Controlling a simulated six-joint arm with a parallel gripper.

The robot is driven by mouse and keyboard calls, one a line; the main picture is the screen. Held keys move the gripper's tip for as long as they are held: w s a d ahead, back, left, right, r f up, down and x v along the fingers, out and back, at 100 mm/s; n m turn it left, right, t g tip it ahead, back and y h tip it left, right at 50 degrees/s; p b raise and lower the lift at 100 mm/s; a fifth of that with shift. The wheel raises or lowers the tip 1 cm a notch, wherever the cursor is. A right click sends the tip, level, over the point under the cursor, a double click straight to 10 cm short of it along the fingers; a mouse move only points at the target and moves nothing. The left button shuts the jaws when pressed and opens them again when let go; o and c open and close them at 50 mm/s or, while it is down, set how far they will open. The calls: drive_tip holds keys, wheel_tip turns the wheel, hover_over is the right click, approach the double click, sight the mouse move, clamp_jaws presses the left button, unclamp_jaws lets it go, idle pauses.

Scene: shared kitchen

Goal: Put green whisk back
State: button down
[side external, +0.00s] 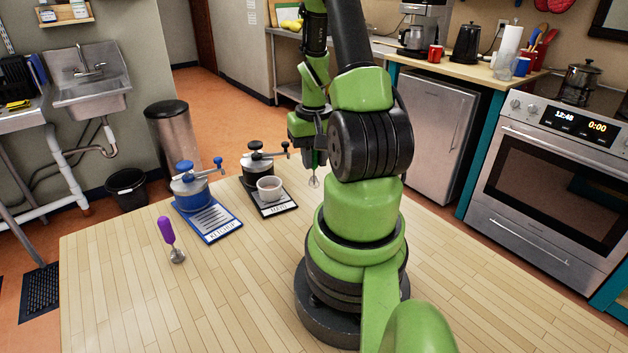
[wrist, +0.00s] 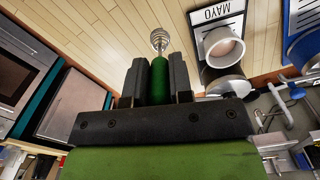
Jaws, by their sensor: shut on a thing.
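The green whisk (wrist: 159,80) is upright between the two fingers of my gripper (wrist: 158,85) in the wrist view, its wire head (wrist: 159,39) reaching past the fingertips. In the side external view my gripper (side external: 314,158) is partly hidden behind my arm, and the whisk's wire head (side external: 314,181) hangs below it, above the table. My gripper is shut on the whisk's green handle. A purple whisk (side external: 166,230) stands on the table at the left, handle up.
A blue-lidded ketchup pot (side external: 190,190) stands on a blue mat (side external: 212,222). A black mayo pot (side external: 257,170) and white cup (side external: 269,188) stand on a black mat (side external: 275,208), left of my gripper. The table's left front (side external: 130,300) is clear.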

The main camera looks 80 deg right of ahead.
sight(314, 167)
drive_tip(key=shift+f, duration=2.4)
drive_tip(key=c, duration=1)
unclamp_jaws()
drive_tip(key=shift+f, duration=0.1)
